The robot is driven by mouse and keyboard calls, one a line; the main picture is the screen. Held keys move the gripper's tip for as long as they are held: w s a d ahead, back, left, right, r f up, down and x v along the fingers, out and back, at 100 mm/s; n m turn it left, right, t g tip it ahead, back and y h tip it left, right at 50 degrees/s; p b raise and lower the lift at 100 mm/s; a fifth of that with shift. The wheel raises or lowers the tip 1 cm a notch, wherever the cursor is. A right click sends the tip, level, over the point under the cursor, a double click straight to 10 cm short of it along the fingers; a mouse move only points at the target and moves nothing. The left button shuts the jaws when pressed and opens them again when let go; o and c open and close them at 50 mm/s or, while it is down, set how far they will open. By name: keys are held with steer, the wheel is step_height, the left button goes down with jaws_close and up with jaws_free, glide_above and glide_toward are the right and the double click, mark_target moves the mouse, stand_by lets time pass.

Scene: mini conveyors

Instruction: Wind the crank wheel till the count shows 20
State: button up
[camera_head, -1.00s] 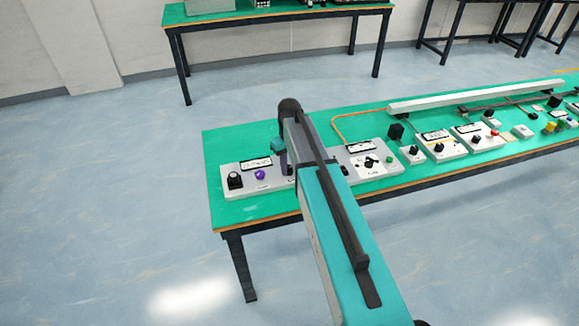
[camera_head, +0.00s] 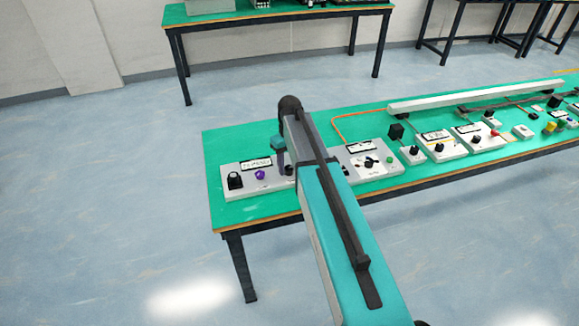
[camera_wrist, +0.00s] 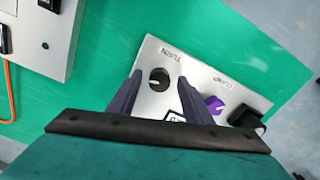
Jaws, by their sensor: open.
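A light grey control panel (camera_head: 272,186) lies at the left end of the green table. It carries a black round knob (camera_wrist: 160,79) with a white mark, labelled TURN, a purple knob (camera_wrist: 214,104) and a black knob at its end (camera_head: 235,181). Which one is the crank wheel I cannot tell for certain. A small display (camera_head: 256,164) sits on the panel, its figures too small to read; my gripper hides part of it in the wrist view. My gripper (camera_wrist: 161,74) is open, its dark fingers on either side of the TURN knob; whether they touch it is unclear.
A second panel (camera_head: 374,172) with a dial and green button lies to the right, partly behind my arm. More control boxes (camera_head: 442,147) and a long white rail (camera_head: 475,95) run along the green table (camera_head: 228,143). The panel's left end is close to the table edge.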

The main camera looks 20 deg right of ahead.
mark_target(290, 168)
step_height(290, 168, up, 13)
steer(key=b, duration=0.2)
stand_by(0.6)
stand_by(0.5)
